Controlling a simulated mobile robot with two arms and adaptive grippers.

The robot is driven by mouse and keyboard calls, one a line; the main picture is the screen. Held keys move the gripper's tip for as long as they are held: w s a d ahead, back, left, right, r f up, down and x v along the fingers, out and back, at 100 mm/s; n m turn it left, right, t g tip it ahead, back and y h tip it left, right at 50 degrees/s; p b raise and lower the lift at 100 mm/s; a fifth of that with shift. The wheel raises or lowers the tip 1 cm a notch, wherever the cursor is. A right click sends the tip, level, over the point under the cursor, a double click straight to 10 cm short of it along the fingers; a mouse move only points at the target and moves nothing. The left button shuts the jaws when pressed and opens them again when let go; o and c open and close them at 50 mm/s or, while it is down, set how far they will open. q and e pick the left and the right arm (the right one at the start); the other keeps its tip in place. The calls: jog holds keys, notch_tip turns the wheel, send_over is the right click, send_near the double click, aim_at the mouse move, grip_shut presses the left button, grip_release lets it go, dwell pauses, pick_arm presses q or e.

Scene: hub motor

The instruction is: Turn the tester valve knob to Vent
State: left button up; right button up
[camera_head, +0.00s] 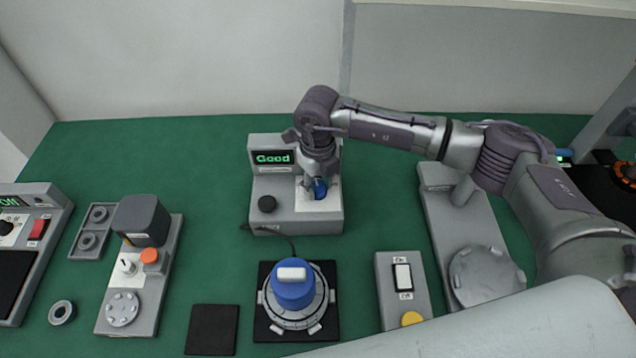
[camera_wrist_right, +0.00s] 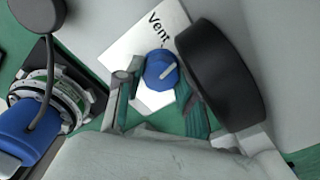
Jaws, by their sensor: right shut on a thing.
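The tester (camera_head: 267,181) is a grey box at the back centre with a green "Good" display. Its blue valve knob (camera_head: 320,188) sits on a white plate (camera_head: 302,205). In the wrist view the knob (camera_wrist_right: 161,70) has a pale pointer line slanting to the upper right. The black "Vent" label (camera_wrist_right: 159,25) is on the plate beside it. My right gripper (camera_head: 319,179) comes down from above onto the knob. In the wrist view its fingers (camera_wrist_right: 157,98) are on either side of the knob, shut on it. My left gripper is out of view.
The hub motor (camera_head: 292,303) with a blue top stands on a black mat in front of the tester. A switch box (camera_head: 399,315) and grey fixture (camera_head: 465,255) are to the right. Another fixture (camera_head: 146,305) is left. Green table is clear around the tester's left.

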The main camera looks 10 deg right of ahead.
jog(key=o, duration=1.1)
jog(key=shift+r, duration=0.1)
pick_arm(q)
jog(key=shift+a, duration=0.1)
pick_arm(e)
jog(key=shift+o, duration=0.2)
